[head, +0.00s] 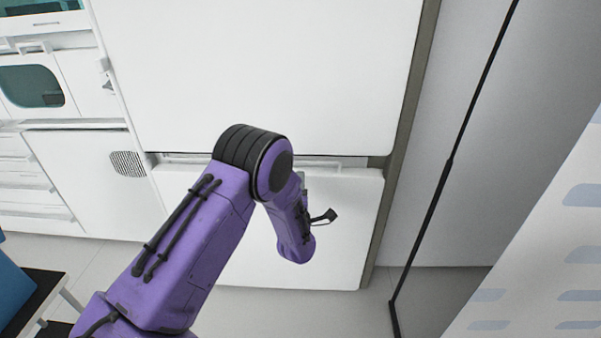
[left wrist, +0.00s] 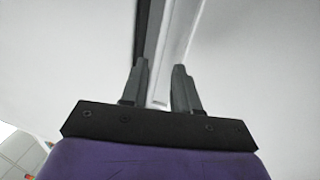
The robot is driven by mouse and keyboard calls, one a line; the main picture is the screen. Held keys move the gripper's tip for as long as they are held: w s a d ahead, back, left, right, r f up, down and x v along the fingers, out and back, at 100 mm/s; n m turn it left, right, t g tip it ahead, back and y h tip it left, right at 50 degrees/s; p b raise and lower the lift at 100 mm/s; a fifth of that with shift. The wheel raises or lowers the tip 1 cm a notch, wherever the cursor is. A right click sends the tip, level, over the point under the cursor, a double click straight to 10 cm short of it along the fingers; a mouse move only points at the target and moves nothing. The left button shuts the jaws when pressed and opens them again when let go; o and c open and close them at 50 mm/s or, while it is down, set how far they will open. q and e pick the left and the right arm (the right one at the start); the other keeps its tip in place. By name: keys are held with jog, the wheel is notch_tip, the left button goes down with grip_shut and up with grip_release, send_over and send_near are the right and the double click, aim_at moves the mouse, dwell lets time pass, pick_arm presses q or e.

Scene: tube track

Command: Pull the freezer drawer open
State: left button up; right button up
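The freezer drawer (head: 342,235) is the white lower front panel in the head view, below a large white upper door (head: 270,70). A narrow recessed gap runs between them along the drawer's top edge. My left arm crosses in front of the drawer and hides part of it. The left gripper's fingers are hidden in the head view. In the left wrist view, my left gripper (left wrist: 161,66) has its fingers apart, with a dark gap and a pale edge running between and beyond them. I cannot tell whether either finger touches that edge. My right gripper is not in view.
White cabinets with a vent grille (head: 128,164) stand at the left. A dark-topped small table (head: 40,290) is at the lower left. A thin black pole (head: 449,160) stands right of the freezer. Grey floor (head: 270,312) is open in front of the drawer.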

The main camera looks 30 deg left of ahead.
aim_at(300, 162)
pick_arm(q)
jog(key=x, duration=0.9)
jog(key=shift+a+f, duration=0.1)
grip_shut()
